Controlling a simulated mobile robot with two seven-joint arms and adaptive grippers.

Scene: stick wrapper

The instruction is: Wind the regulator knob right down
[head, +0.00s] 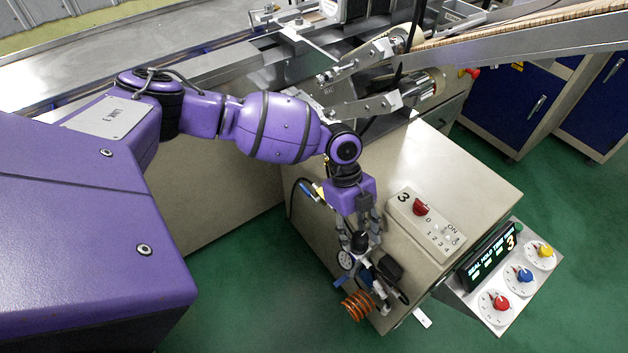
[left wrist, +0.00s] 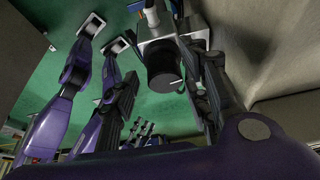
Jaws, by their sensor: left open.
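The regulator's black knob (head: 360,240) sits on top of the air unit at the front of the beige machine cabinet. A round gauge (head: 346,260) is on the unit's left side. In the left wrist view the knob (left wrist: 163,70) shows a small white mark on its rim and lies between the two dark fingers. My left gripper (head: 359,231) points down over the knob, open, one finger on each side. In the left wrist view, the gripper (left wrist: 172,75) shows a gap between its left finger and the knob. I cannot tell whether the right finger touches. My right gripper is not identifiable.
An orange coiled hose (head: 357,305) hangs below the unit. A switch box with a red knob (head: 421,207) stands on the cabinet top (head: 440,165), right of my gripper. A panel with a display (head: 488,258) and red, blue and yellow dials is further right. Green floor lies in front.

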